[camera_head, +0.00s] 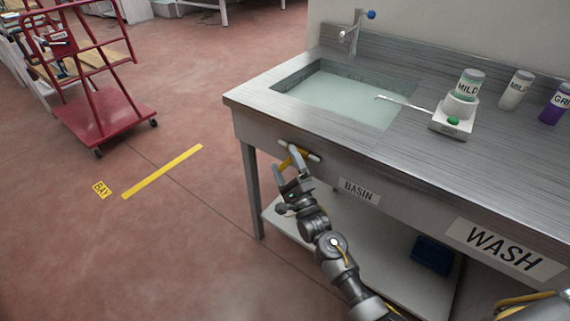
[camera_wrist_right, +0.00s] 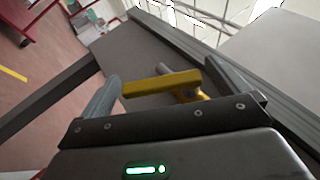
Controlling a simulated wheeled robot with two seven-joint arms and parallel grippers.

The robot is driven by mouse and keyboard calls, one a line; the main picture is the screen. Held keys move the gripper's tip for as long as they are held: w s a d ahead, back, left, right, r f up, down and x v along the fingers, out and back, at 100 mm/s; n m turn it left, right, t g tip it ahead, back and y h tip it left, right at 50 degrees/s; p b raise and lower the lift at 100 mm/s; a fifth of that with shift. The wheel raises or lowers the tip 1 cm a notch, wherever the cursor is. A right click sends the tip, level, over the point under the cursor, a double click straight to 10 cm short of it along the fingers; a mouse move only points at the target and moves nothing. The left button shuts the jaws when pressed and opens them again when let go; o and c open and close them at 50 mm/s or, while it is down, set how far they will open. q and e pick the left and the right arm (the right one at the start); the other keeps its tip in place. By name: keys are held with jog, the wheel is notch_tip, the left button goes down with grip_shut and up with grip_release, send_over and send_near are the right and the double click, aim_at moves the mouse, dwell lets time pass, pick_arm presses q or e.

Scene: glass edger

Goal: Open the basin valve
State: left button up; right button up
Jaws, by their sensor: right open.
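My right gripper (camera_head: 287,169) is at the handle, just in front of the bench. In the right wrist view the yellow handle (camera_wrist_right: 160,83) lies crosswise between the two spread fingers of my right gripper (camera_wrist_right: 164,85). I cannot tell whether either finger touches it. My left gripper is not in view.
The basin (camera_head: 345,95) in the bench top holds pale liquid, with a tap (camera_head: 352,35) behind it. A white device (camera_head: 455,118) and labelled jars (camera_head: 515,90) stand right of it. A red cart (camera_head: 100,115) stands far left. The floor left of the bench is clear.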

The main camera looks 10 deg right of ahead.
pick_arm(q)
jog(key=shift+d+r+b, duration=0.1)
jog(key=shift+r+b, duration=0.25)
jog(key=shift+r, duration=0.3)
pick_arm(e)
jog(key=v, duration=1)
jog(key=shift+s+f, duration=0.2)
jog(key=shift+s, duration=0.15)
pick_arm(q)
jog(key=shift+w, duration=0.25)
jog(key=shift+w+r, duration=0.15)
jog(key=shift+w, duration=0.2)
